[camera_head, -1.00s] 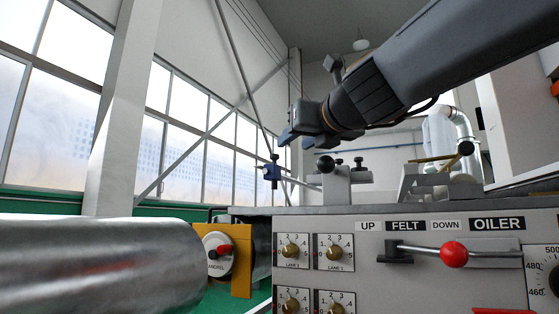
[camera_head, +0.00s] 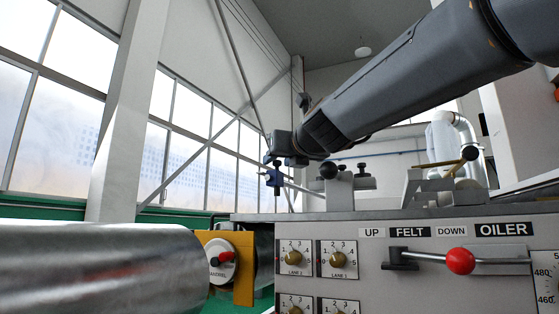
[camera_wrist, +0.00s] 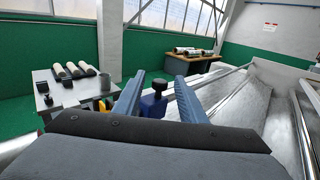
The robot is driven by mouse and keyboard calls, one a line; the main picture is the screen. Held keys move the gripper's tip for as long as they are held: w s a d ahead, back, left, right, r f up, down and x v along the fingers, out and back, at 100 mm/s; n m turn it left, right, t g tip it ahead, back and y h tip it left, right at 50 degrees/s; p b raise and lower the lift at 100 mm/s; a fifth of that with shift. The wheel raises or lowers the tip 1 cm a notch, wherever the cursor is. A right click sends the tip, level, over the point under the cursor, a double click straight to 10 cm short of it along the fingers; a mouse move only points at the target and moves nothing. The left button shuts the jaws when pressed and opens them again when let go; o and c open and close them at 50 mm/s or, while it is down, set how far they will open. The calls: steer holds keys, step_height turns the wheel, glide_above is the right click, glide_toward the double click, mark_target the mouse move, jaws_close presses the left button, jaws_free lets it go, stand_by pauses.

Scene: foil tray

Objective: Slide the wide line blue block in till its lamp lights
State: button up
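The blue block (camera_head: 274,178) sits on a thin rail above the left end of the machine top, with a dark knob on it. In the wrist view the blue block (camera_wrist: 153,106) with its black knob lies between and beyond my two blue fingers. My gripper (camera_head: 270,158) is just above and at the block in the head view. In the wrist view my gripper (camera_wrist: 157,88) is open, its fingers apart on either side of the knob. I cannot tell whether a finger touches the block. No lamp can be made out.
The machine front holds lane dials (camera_head: 295,258) and a red-knobbed lever (camera_head: 460,261). A black-knobbed clamp (camera_head: 328,171) stands right of the block. A large metal roller (camera_head: 100,265) is at lower left. A table with rolls (camera_wrist: 72,85) stands at left in the wrist view.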

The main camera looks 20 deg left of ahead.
steer(key=shift+c, duration=0.5)
jaws_close()
steer(key=w, duration=0.3)
steer(key=shift+d+b, duration=0.1)
steer(key=shift+b, duration=0.25)
steer(key=shift+o, duration=0.5)
jaws_free()
steer(key=v, duration=0.8)
